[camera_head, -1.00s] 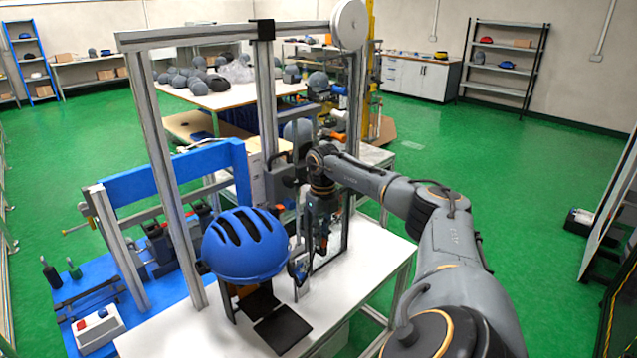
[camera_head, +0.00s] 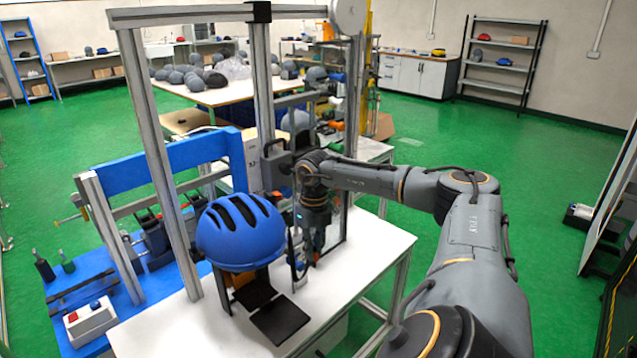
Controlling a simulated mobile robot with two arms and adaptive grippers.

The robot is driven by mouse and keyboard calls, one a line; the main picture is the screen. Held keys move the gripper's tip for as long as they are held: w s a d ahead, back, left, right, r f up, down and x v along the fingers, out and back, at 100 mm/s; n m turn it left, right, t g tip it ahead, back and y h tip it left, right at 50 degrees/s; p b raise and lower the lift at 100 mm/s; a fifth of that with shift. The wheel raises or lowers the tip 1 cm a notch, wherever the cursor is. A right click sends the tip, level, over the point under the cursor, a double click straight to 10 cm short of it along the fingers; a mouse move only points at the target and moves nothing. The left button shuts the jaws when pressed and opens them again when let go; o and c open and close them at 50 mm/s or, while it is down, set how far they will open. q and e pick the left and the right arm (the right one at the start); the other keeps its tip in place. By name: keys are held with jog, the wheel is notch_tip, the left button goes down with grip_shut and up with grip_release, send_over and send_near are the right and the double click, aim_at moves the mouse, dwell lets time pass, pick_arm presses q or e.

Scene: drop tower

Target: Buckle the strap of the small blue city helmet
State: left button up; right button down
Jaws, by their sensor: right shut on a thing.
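The small blue city helmet (camera_head: 241,232) has dark vents and sits raised on a dark stand at the front left of the white table. Its strap and buckle are too small and too hidden to make out clearly; a dark loop shows at its right side. My right gripper (camera_head: 302,268) points down just right of the helmet, near the loop. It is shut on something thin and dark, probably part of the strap. My left gripper is not in view.
A metal drop tower frame (camera_head: 160,160) stands around the helmet. A black plate (camera_head: 280,319) lies on the white table (camera_head: 375,262). A blue bench with a control box (camera_head: 91,325) is at left. The table's right part is clear.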

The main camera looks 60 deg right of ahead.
jog(key=shift+w+a+f+p, duration=0.55)
jog(key=shift+w+a+p, duration=0.95)
jog(key=shift+a, duration=6.55)
jog(key=shift+w+a+r+p, duration=1.45)
jog(key=shift+w+a, duration=2.95)
jog(key=shift+a, duration=0.6)
jog(key=w+d+r+p, duration=0.2)
jog(key=w+d+r, duration=0.6)
jog(key=w, duration=0.2)
jog(key=shift+w+r, duration=0.2)
jog(key=shift+s+f, duration=0.1)
jog(key=shift+f, duration=0.15)
jog(key=shift+f, duration=0.3)
